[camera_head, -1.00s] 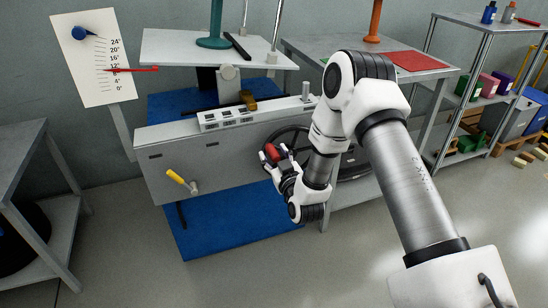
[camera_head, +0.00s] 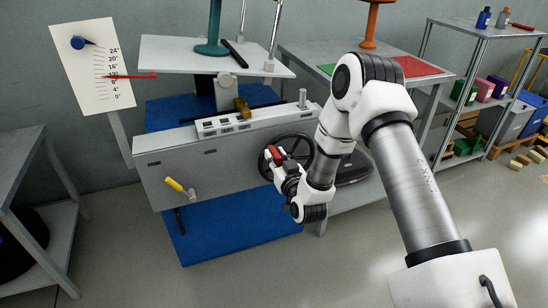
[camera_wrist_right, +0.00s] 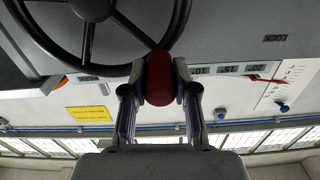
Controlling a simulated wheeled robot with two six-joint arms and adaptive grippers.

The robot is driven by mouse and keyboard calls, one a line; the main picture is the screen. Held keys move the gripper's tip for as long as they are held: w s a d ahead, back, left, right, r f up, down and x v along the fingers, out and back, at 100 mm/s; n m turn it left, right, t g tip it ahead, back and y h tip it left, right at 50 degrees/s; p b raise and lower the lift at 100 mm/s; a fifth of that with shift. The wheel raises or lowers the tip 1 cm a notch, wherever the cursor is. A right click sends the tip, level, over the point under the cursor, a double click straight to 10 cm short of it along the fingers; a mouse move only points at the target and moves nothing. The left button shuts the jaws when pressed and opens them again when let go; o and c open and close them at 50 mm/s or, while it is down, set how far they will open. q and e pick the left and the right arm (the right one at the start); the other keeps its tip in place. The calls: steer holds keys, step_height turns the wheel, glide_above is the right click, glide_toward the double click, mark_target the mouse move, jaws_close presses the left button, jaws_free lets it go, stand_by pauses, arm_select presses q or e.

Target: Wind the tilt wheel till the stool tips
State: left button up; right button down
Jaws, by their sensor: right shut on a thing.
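The black spoked tilt wheel (camera_head: 297,150) is on the right part of the grey machine front, partly hidden by my right arm. It also shows in the right wrist view (camera_wrist_right: 87,42). My right gripper (camera_head: 277,157) is shut on the red knob (camera_wrist_right: 165,78) at the wheel's rim, at its left side in the head view. The stool (camera_head: 212,49), teal with a round base, stands upright on the pale tilt plate (camera_head: 170,55); its top is cut off. The red pointer (camera_head: 135,76) on the white degree board (camera_head: 92,90) lies near 12°. My left gripper is not in view.
A yellow-handled crank (camera_head: 178,187) sticks out of the machine front at left. A dark bar (camera_head: 232,53) lies on the plate beside the stool. An orange stand (camera_head: 371,22) is on the right table. A grey table (camera_head: 22,150) stands at left.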

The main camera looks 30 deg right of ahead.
steer(key=c, duration=0.9)
jaws_free()
steer(key=v, duration=1.2)
steer(key=shift+f, duration=0.1)
